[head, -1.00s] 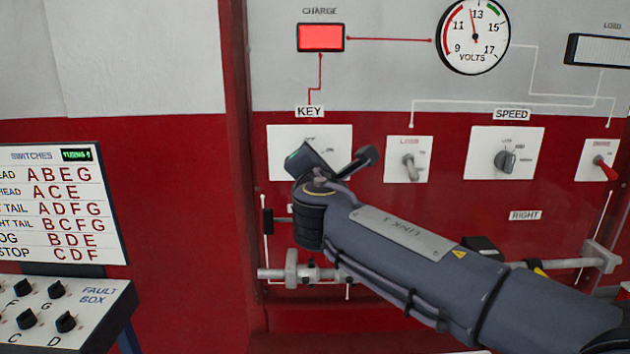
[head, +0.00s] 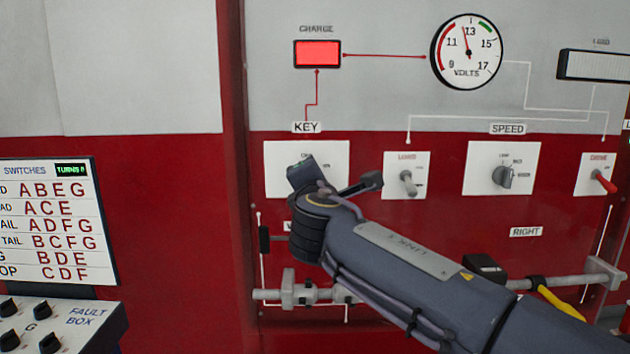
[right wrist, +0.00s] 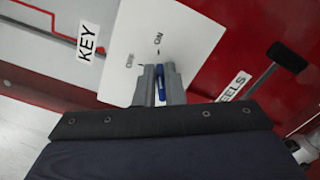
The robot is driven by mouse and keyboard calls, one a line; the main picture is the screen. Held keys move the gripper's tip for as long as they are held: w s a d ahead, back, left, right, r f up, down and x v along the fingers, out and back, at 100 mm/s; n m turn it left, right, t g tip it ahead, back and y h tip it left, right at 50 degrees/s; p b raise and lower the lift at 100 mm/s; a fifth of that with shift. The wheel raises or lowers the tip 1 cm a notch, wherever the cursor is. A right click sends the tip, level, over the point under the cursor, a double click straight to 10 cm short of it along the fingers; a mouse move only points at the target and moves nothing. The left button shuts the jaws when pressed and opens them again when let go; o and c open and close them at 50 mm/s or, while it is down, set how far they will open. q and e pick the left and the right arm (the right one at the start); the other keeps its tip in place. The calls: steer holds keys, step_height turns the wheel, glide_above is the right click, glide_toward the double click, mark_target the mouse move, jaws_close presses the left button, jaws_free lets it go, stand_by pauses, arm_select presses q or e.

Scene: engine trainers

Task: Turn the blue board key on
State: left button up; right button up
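The key's white plate (head: 334,160) is on the red board under the KEY label (head: 306,127). My right arm and wrist cover the key in the head view. In the right wrist view the blue key (right wrist: 160,82) shows as a narrow blue strip between the two grey fingers of my right gripper (right wrist: 160,84). The fingers are close together, with the key filling the narrow gap. The plate's ON mark (right wrist: 158,38) is above the fingertips, with another mark to its left. My left gripper is not in view.
The CHARGE lamp (head: 317,54) is lit red. Right of the key are a toggle switch (head: 407,183), the SPEED knob (head: 503,176) and a red-handled switch (head: 603,182). A horizontal rail (head: 270,294) runs below. The fault box (head: 90,317) stands at left.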

steer(key=o, duration=0.4)
steer(key=s+b, duration=0.1)
steer(key=s, duration=0.7)
